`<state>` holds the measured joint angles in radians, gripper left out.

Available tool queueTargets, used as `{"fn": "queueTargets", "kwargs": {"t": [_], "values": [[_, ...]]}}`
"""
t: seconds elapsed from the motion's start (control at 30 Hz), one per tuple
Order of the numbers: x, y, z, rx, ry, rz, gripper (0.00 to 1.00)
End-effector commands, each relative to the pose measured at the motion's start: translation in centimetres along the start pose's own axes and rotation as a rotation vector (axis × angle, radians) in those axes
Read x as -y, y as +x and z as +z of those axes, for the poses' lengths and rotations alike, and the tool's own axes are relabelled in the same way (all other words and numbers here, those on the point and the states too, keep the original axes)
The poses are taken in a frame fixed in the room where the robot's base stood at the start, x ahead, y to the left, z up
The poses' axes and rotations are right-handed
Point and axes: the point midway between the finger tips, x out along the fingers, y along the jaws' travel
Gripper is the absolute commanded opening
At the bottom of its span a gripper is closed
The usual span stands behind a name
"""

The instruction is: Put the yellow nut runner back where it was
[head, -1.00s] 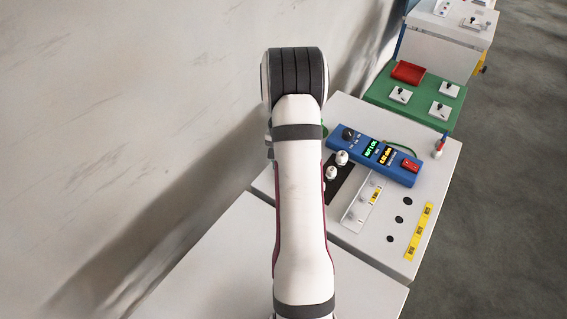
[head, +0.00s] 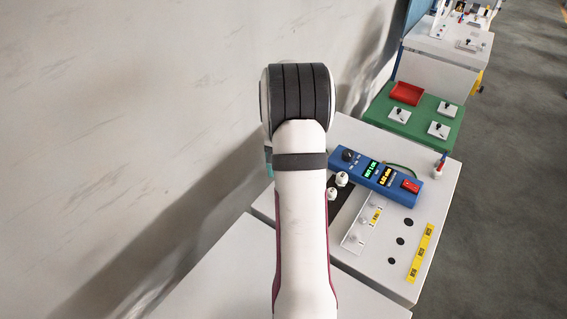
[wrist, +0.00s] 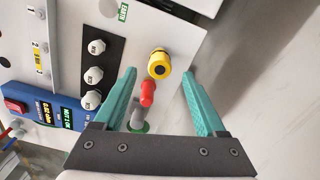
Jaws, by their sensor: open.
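In the wrist view a round yellow piece with a dark centre and a pale collar (wrist: 159,65), seen nearly end-on, stands on the white bench top near its edge. It looks like the yellow nut runner. My gripper (wrist: 159,72) has its two teal fingers spread, with the yellow piece showing in the gap near the fingertips; I see no contact. A red-and-grey tool (wrist: 148,93) shows nearer the palm between the fingers, over a green base. In the head view my arm hides the yellow piece and most of the gripper.
A blue controller box (head: 375,178) with lit displays sits on the bench (head: 425,205). White knobs (head: 341,179) on a dark strip and a numbered plate (head: 361,231) lie beside it. A red-and-blue tool (head: 441,164) stands at the right corner. A wall runs along the left.

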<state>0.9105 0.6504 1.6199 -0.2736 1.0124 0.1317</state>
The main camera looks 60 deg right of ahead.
Motion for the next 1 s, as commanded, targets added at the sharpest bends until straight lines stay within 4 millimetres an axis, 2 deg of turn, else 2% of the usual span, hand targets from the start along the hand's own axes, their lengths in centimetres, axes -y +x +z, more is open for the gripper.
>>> {"fn": "queueTargets", "kwargs": {"t": [0.1, 0.2, 0.3, 0.43, 0.5, 0.57, 0.6, 0.67, 0.7, 0.77, 0.8, 0.9, 1.0], "values": [[0.0, -3.2, -0.1, -0.004, 0.0, -0.002, 0.73], [0.0, -5.2, -0.1, -0.002, -0.001, -0.001, 0.73], [0.0, -6.3, 0.0, -0.002, -0.001, 0.0, 0.73], [0.0, -6.7, 0.1, 0.0, -0.002, 0.0, 0.73], [1.0, -7.4, 1.4, 0.001, -0.029, -0.004, 0.73], [3.0, -9.1, 4.9, 0.006, -0.098, -0.016, 0.73], [4.6, -10.6, 8.7, 0.012, -0.167, -0.027, 0.73], [6.0, -12.7, 15.8, 0.031, -0.293, -0.043, 0.73], [6.0, -13.7, 20.8, 0.045, -0.38, -0.055, 0.73], [4.7, -14.4, 27.7, 0.069, -0.511, -0.07, 0.73], [3.1, -14.3, 31.6, 0.087, -0.59, -0.076, 0.73], [-0.9, -13.4, 37.7, 0.122, -0.74, -0.086, 0.73], [-3.3, -12.4, 40.1, 0.141, -0.814, -0.088, 0.73]]}}
